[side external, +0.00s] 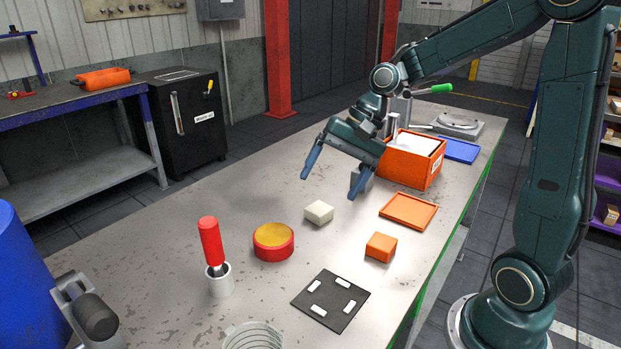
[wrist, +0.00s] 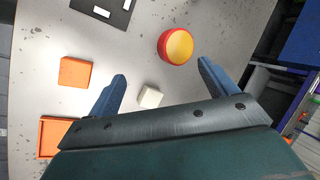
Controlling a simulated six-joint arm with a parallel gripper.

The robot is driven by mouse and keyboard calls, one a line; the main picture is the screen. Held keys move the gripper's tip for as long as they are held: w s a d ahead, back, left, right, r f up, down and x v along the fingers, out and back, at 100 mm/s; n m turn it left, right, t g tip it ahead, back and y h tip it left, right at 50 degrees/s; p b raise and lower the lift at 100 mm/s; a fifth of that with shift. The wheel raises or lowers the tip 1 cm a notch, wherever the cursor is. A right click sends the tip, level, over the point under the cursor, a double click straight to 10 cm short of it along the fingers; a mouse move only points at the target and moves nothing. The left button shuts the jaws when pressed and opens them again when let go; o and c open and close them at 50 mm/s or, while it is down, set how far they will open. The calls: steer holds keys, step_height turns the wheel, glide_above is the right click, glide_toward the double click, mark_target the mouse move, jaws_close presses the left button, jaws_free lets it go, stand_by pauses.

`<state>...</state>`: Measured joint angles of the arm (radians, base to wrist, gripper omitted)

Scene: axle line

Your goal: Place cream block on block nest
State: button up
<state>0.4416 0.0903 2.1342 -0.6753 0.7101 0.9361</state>
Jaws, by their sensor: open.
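The cream block (side external: 319,212) sits on the bench, left of the orange block. In the wrist view the cream block (wrist: 150,97) lies between my two fingers, nearer the left one. My gripper (side external: 328,187) is open and empty, held above and behind the cream block. Its fingers also show in the wrist view (wrist: 161,80). The block nest, a black square plate (side external: 331,301) with several white strips, lies flat near the front of the bench. It shows partly at the top of the wrist view (wrist: 118,14). No block is on it.
A red and yellow round tin (side external: 273,242) stands left of the cream block. An orange block (side external: 381,247) and a shallow orange tray (side external: 408,211) lie to the right. A red-handled tool stands in a white cup (side external: 220,281). An orange bin (side external: 411,165) stands behind my gripper.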

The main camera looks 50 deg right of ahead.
steer(key=s+a+r+n+t+h, duration=0.1)
steer(key=s+n, duration=0.3)
steer(key=s, duration=0.4)
steer(key=s+a+r+n+t+h, duration=0.1)
steer(key=s+r+n+h, duration=0.2)
steer(key=s, duration=0.5)
steer(key=shift+s+a+r+n+h, duration=0.3)
steer(key=shift+r+n, duration=0.55)
steer(key=shift+n, duration=0.35)
steer(key=shift+o, duration=0.2)
steer(key=shift+s+d+n, duration=0.2)
steer(key=shift+s+n, duration=0.1)
steer(key=shift+s, duration=0.35)
steer(key=shift+w, duration=0.1)
